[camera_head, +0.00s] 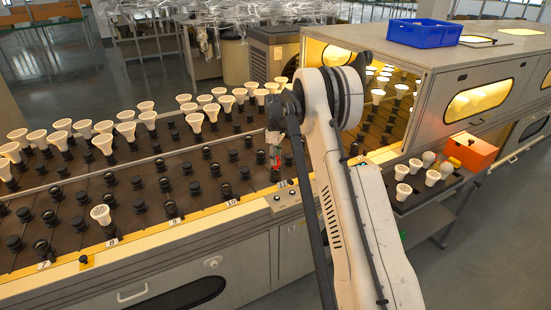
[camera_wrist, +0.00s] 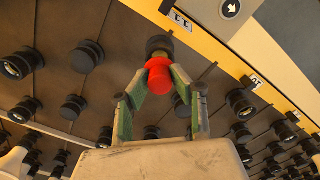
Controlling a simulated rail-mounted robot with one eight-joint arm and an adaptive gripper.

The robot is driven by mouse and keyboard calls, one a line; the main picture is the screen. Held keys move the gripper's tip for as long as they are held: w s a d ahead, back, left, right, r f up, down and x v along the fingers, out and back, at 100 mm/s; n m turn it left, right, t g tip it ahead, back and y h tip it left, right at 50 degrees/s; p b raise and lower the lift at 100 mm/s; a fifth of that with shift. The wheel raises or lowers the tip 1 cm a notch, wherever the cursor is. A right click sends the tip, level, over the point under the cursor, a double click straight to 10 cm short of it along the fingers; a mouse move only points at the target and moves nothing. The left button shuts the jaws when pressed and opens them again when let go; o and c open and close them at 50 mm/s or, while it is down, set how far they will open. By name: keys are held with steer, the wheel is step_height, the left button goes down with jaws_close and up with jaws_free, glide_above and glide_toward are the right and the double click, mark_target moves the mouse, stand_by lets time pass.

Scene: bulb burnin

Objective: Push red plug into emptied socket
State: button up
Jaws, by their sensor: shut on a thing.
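The red plug (camera_wrist: 158,78) is between the green-padded fingertips of my gripper (camera_wrist: 158,84) in the wrist view, and the jaws are shut on it. A dark socket (camera_wrist: 159,44) lies right behind the plug, close to the yellow edge strip. I cannot tell whether the plug touches it or stands a little off. In the head view my gripper (camera_head: 275,158) is low over the front rows near the label 11, with a small spot of red at its tips. My arm hides part of the rows to the right there.
Neighbouring dark sockets (camera_wrist: 85,56) stand around in rows on the brown deck. White bulbs (camera_head: 194,122) fill the back rows, and one bulb (camera_head: 101,215) stands in the front row. A lit oven (camera_head: 478,100), a blue crate (camera_head: 424,33) and an orange box (camera_head: 471,152) are at the right.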

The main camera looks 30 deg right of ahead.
steer(key=shift+f+b, duration=1)
steer(key=shift+f, duration=0.45)
steer(key=o, duration=1)
steer(key=shift+o, duration=0.2)
steer(key=shift+r, duration=0.1)
step_height(320, 180, up, 12)
steer(key=shift+f, duration=0.1)
